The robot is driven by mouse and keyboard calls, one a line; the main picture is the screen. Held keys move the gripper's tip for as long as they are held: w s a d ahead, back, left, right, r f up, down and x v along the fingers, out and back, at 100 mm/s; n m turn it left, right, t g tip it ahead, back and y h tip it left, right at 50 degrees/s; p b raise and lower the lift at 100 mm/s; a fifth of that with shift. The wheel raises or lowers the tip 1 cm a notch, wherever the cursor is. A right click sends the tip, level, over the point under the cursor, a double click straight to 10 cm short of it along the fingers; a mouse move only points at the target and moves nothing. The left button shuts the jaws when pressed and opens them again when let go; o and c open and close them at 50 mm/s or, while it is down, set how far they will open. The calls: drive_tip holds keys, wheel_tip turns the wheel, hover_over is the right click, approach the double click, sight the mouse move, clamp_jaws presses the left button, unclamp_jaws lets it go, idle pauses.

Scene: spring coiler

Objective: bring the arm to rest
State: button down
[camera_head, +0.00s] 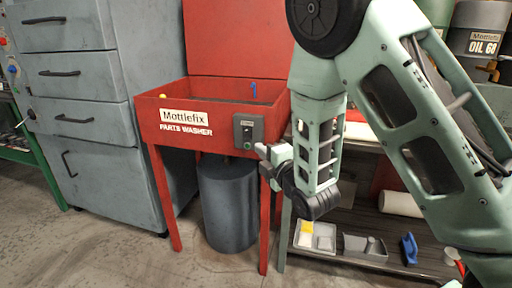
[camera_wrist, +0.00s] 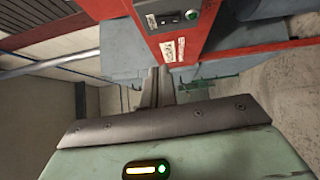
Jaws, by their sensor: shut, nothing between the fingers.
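My arm, pale green with dark joints, hangs bent across the right half of the head view. My gripper (camera_head: 264,152) points left, just in front of the right side of the red parts washer (camera_head: 217,123). In the wrist view my gripper (camera_wrist: 158,72) shows its two fingers together, shut and empty. The washer's red side and its control box also show in the wrist view, beyond the fingers. From these pictures I cannot tell the exact gap between the fingers and the washer.
A grey drawer cabinet (camera_head: 75,110) stands at the left. A grey drum (camera_head: 227,205) stands under the washer. A low shelf at the right holds grey trays (camera_head: 364,247) and a blue item (camera_head: 409,248). An oil drum (camera_head: 476,42) is at the upper right. The front floor is clear.

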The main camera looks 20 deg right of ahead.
drive_tip(key=shift+s, duration=0.25)
idle(0.3)
drive_tip(key=s+a+f+m+g+y, duration=0.1)
drive_tip(key=s+a+f+m+g, duration=0.3)
drive_tip(key=s+a+m+g, duration=0.6)
drive_tip(key=s+r+m+g+h, duration=0.25)
drive_tip(key=s+g, duration=0.55)
drive_tip(key=s, duration=1.5)
wheel_tip(320, 180, up, 20)
drive_tip(key=p, duration=1.9)
drive_tip(key=shift+s+d+h+p, duration=0.25)
drive_tip(key=shift+d+h+p, duration=0.1)
drive_tip(key=shift+d, duration=0.1)
